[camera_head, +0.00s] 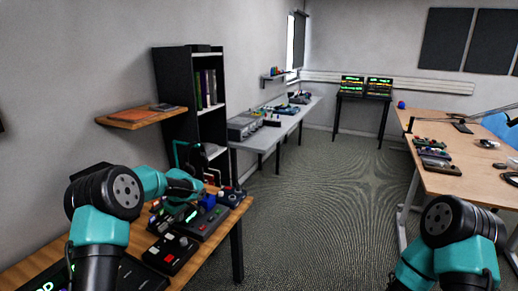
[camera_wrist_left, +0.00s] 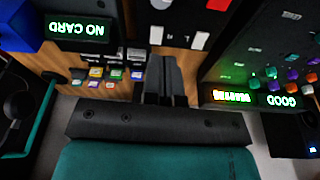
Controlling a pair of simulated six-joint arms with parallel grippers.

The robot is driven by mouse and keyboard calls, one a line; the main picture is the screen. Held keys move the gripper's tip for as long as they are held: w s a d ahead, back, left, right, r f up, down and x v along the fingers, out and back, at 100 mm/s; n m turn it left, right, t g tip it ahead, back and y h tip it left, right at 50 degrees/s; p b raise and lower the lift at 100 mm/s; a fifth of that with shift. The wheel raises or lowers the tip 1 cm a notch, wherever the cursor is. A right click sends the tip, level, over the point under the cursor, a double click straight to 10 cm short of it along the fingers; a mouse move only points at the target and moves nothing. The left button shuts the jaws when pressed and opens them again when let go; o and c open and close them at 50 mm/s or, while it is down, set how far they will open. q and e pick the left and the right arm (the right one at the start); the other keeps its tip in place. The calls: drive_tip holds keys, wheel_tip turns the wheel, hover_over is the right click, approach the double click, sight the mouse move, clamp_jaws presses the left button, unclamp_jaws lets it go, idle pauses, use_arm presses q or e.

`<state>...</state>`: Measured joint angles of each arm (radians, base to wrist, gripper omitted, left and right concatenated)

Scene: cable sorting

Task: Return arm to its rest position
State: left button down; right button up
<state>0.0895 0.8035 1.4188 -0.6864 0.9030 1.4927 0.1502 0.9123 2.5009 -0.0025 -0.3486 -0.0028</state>
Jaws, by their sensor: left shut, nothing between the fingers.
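My left arm, teal and black, reaches over the wooden bench at the left in the head view. Its gripper (camera_head: 203,190) is small there and hard to make out among the devices. In the left wrist view the two dark fingers of the left gripper (camera_wrist_left: 164,72) are together with nothing between them. They are over a bare strip of wood between devices. My right arm (camera_head: 450,225) shows at the lower right of the head view, but its gripper is out of view.
Devices crowd the wooden bench (camera_head: 235,207): a "NO CARD" screen (camera_wrist_left: 77,29), a panel lit "GOOD" (camera_wrist_left: 282,101), and several small coloured cards (camera_wrist_left: 112,73). A dark shelf (camera_head: 180,98) stands behind. The carpet (camera_head: 320,220) between the benches is clear.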

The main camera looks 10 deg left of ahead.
use_arm(q)
drive_tip(key=s+d+f+m, duration=0.1)
drive_tip(key=s+d+f, duration=0.1)
drive_tip(key=f, duration=0.1)
drive_tip(key=s+d+f+m+h, duration=0.1)
drive_tip(key=s+d+f, duration=0.1)
drive_tip(key=f, duration=0.1)
drive_tip(key=s+d+f+m+h, duration=0.1)
drive_tip(key=s+d+f, duration=0.1)
drive_tip(key=f, duration=0.2)
drive_tip(key=shift+d+m, duration=0.1)
drive_tip(key=shift+m, duration=0.2)
drive_tip(key=s+d+f+m+h, duration=0.3)
drive_tip(key=s+d+f, duration=0.3)
drive_tip(key=s+f, duration=0.3)
drive_tip(key=s+d+f+m, duration=0.2)
drive_tip(key=s, duration=0.9)
drive_tip(key=s+d+f+m, duration=0.2)
drive_tip(key=s+d+m, duration=0.1)
drive_tip(key=s, duration=0.9)
drive_tip(key=shift+s+d+h, duration=0.2)
drive_tip(key=shift+h, duration=0.2)
drive_tip(key=c, duration=1.8)
unclamp_jaws()
